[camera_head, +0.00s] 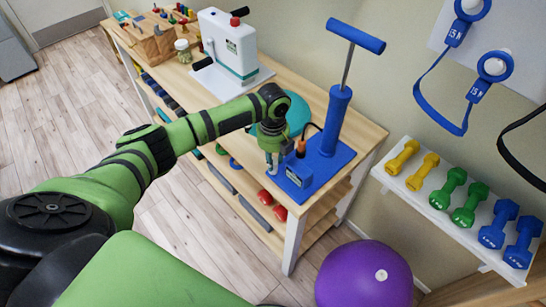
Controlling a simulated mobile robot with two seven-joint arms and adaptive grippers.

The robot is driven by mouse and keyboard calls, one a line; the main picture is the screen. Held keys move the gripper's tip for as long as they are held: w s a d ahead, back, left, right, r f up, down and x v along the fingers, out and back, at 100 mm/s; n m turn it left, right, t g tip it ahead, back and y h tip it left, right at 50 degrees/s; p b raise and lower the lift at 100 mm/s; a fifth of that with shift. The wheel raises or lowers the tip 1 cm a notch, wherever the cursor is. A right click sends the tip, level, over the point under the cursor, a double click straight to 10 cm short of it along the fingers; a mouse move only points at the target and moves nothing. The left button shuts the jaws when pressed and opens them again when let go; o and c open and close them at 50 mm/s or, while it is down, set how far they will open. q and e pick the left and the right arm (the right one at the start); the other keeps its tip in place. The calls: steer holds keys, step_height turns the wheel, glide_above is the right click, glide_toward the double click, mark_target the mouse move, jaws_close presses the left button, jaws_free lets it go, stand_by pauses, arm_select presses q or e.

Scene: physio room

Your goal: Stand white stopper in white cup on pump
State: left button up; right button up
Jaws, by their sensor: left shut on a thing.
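The blue pump (338,125) stands upright on a blue base plate at the front right corner of the wooden bench, with its T-handle raised. A small blue block (300,170) with a pale round mark on its front sits on the base plate. My left gripper (272,166) points down just left of this block, at the bench edge. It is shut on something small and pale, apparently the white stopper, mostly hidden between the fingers. I cannot make out the white cup clearly. My right gripper is not in view.
An orange-tipped piece (300,148) stands by the block. A teal round object (298,112) is behind my gripper. A white machine (228,48) stands further left. A purple ball (362,280) with a white spot is on the floor. A dumbbell shelf (440,215) is at right.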

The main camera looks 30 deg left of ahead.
arm_select(q)
steer(key=shift+f, duration=0.25)
steer(key=o, duration=1)
steer(key=shift+o, duration=0.3)
steer(key=shift+r, duration=0.15)
steer(key=shift+r+p, duration=3.4)
steer(key=shift+p, duration=0.15)
